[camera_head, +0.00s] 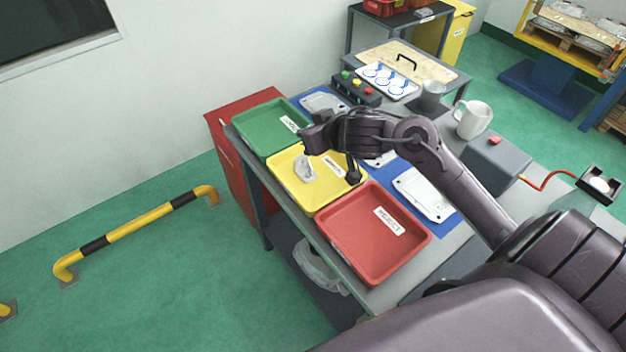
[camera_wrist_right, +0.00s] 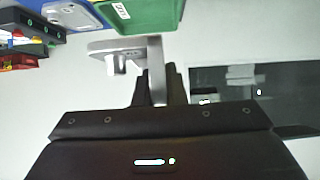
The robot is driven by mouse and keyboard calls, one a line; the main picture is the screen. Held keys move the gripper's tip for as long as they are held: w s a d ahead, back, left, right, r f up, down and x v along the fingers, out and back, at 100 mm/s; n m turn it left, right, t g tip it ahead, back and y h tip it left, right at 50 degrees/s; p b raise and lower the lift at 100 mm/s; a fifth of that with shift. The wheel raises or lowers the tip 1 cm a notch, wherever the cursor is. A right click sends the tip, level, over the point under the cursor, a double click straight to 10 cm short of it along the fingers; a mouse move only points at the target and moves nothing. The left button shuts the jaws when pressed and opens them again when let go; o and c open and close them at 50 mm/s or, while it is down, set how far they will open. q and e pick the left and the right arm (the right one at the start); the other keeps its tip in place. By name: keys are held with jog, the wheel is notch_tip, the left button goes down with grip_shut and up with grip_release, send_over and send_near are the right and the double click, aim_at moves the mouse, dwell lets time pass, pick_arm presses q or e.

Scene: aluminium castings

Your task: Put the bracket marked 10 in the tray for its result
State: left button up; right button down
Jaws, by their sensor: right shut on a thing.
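My right gripper (camera_head: 308,146) is shut on a grey metal bracket (camera_head: 306,170), which appears over the yellow tray (camera_head: 327,201) in the head view. In the right wrist view the bracket (camera_wrist_right: 122,48) sticks out from between the dark fingers (camera_wrist_right: 160,86). No number can be read on it. The green tray (camera_head: 262,122) is left of the yellow one and also shows in the right wrist view (camera_wrist_right: 150,12). The red tray (camera_head: 365,254) is nearest, with a label that looks like REJECT. All three trays look otherwise empty. My left gripper is not in view.
Light castings, including one at the right (camera_head: 424,194) and one at the back (camera_head: 322,102), lie on a blue mat (camera_head: 446,226) behind the trays. A white mug (camera_head: 473,119), a grey cup (camera_head: 432,94) and a grey box (camera_head: 497,162) stand beyond.

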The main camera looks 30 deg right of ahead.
jog(key=b, duration=0.2)
send_over(310, 192)
notch_tip(310, 192, down, 13)
jog(key=shift+r, duration=0.15)
jog(key=shift+f, duration=2.55)
jog(key=shift+f, duration=0.1)
jog(key=c, duration=1.5)
grip_release()
jog(key=shift+s+r, duration=0.1)
jog(key=shift+r, duration=0.1)
jog(key=a+v, duration=0.1)
jog(key=v, duration=1)
jog(key=shift+s+d+r, duration=0.3)
jog(key=shift+s+d, duration=0.05)
jog(key=shift+d, duration=0.15)
